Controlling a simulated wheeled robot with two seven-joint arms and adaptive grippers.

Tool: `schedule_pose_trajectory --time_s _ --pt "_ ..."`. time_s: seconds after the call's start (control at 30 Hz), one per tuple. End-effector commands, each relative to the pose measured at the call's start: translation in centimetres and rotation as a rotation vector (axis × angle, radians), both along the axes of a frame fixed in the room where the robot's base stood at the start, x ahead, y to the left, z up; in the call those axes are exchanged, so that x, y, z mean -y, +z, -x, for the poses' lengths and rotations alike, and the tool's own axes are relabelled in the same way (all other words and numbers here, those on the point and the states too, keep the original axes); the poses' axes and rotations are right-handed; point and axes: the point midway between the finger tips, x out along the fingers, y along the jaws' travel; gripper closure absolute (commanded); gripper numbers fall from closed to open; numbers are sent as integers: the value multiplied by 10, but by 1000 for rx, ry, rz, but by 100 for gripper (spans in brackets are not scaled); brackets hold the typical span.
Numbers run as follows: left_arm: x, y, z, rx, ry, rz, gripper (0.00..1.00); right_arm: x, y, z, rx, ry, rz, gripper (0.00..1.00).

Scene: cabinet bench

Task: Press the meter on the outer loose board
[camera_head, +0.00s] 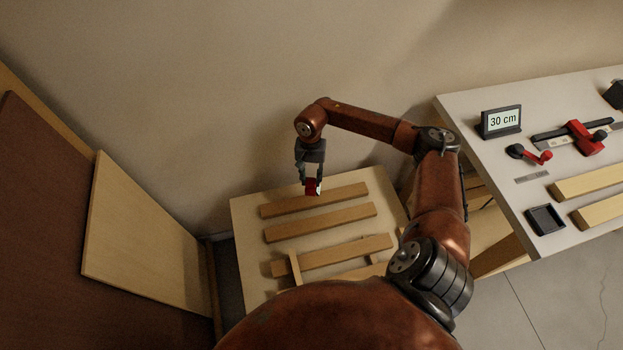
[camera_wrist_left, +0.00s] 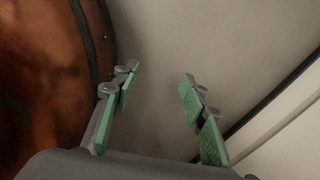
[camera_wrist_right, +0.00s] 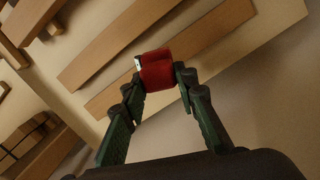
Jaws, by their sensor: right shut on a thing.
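My right gripper (camera_head: 311,180) is shut on a small red meter (camera_head: 312,188), which also shows between the fingertips in the right wrist view (camera_wrist_right: 158,70). The meter has a small pale face on one side. It is held at the far edge of the outermost board (camera_head: 315,200) on the low pale table (camera_head: 243,240). In the right wrist view it overlaps that board (camera_wrist_right: 105,98); I cannot tell whether it touches. A second loose board (camera_head: 320,222) lies parallel, nearer to me. My left gripper (camera_wrist_left: 160,95) is open and empty, seen only in the left wrist view.
A third board (camera_head: 345,255) lies nearer, with crossing pieces by it. My right arm hides part of the low table. The right bench (camera_head: 470,125) holds a "30 cm" display (camera_head: 501,121), a red-and-black tool (camera_head: 583,138), a black tray (camera_head: 545,219) and boards. A panel (camera_head: 145,235) leans left.

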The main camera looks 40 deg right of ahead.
Motion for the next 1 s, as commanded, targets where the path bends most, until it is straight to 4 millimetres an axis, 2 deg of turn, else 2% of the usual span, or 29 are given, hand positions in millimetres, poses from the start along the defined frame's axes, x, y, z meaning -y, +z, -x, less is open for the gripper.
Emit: schedule_pose_trajectory --time_s 0.03,0.1,0.2,0.37,0.6,0.67,0.8,1.0 --pt "0 -4 -7 9 -1 0 60 10 -9 0 -3 -26 0 100" --pt "1 -6 -14 18 -3 1 60 17 -15 -1 -1 -49 -2 100" --pt "1 -7 -16 20 -3 2 60 23 -19 -1 0 -64 -3 100" --pt "0 -10 -5 6 -1 1 60 23 -30 -2 0 -65 -3 100" --pt "-1 -17 15 -30 5 -2 60 22 -56 -1 -1 -63 -3 100" --pt "0 -18 12 -30 7 -2 60 22 -61 -1 -1 -63 -3 100" --pt "0 -16 -14 -8 10 -2 60 22 -71 -2 1 -62 -4 100" --pt "3 -16 -19 -9 13 -1 60 22 -77 -2 2 -62 -3 100"
